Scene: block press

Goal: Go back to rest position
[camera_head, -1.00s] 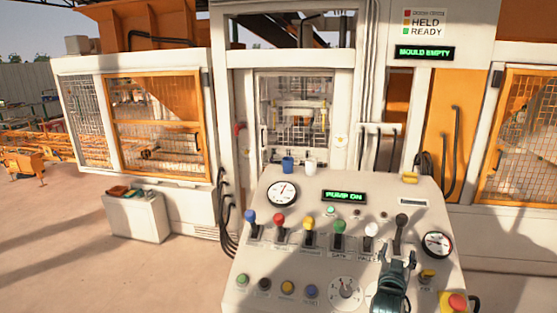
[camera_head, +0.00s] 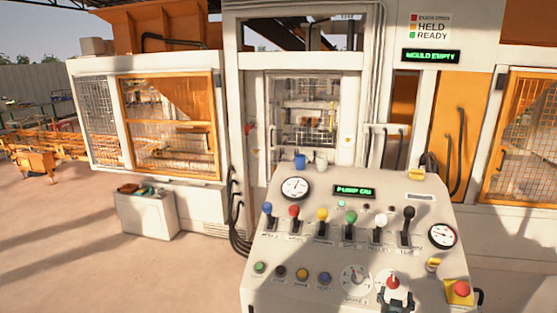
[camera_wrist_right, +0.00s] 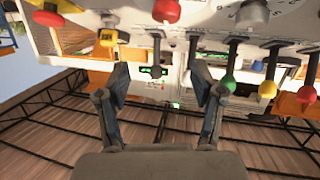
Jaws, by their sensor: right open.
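The control console (camera_head: 330,240) stands in front of me with a row of coloured levers. Its small display (camera_head: 355,191) is lit green and seems to read PUMP ON. My right gripper (camera_head: 396,302) is at the bottom edge of the head view, low over the console's front right. The right wrist view shows it (camera_wrist_right: 160,72) with fingers spread apart and nothing between them. The black lever (camera_head: 408,224) stands upright, clear of the gripper. A red knob (camera_head: 393,282) shows just beyond the gripper. My left gripper is out of view.
A red button (camera_head: 461,288) on a yellow base sits at the console's right edge. The press (camera_head: 304,110) stands behind, under a sign (camera_head: 430,56) reading MOULD EMPTY. Open floor lies left.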

